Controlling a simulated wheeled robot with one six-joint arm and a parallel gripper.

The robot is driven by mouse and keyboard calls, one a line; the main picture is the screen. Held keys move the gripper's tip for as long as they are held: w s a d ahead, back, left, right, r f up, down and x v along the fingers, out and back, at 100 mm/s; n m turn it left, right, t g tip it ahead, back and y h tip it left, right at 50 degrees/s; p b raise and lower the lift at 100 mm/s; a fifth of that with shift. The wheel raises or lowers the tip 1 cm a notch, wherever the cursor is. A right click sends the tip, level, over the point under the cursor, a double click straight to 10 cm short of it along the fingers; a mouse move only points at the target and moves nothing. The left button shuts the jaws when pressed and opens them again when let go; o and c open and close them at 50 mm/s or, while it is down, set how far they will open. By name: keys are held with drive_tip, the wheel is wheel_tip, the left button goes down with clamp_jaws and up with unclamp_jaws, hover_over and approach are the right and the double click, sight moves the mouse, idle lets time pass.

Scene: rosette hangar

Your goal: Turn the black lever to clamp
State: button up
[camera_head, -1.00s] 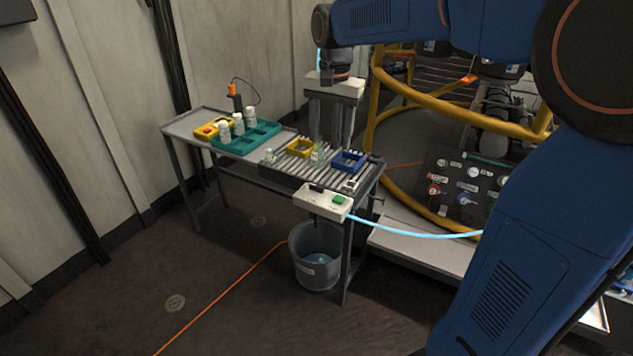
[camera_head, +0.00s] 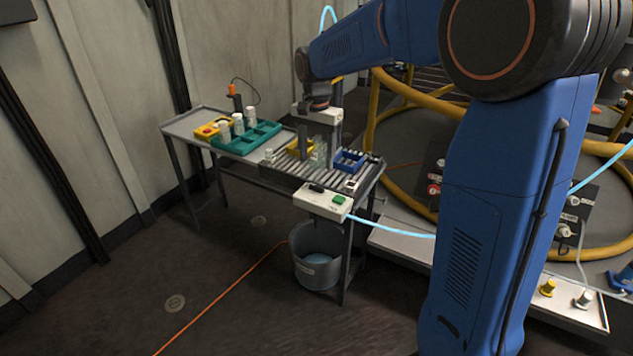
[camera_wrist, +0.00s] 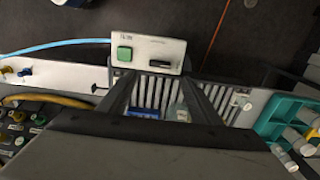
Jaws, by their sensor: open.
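The black lever (camera_head: 317,188) sits on a white control box (camera_head: 327,207) fixed to the front of the roller table. Beside the lever on the box is a green button (camera_head: 339,199). In the wrist view the black lever (camera_wrist: 160,65) lies flat on the white box (camera_wrist: 148,47), right of the green button (camera_wrist: 124,53). My gripper (camera_head: 318,150) points down over the rollers, behind and above the box. In the wrist view my gripper (camera_wrist: 160,82) has its two fingers apart, with nothing held. Its fingers do not appear to touch the lever.
On the table are a blue tray (camera_head: 348,161), a yellow tray (camera_head: 294,151), glass vials (camera_head: 319,150) and a teal rack (camera_head: 262,136) with white bottles. A grey bucket (camera_head: 318,265) stands below the box. A light-blue hose (camera_head: 395,228) runs right from the box.

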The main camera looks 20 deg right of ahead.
sight(317, 186)
wheel_tip(317, 186, down, 9)
drive_tip(key=shift+f, duration=0.1)
idle(0.3)
drive_tip(key=c, duration=1)
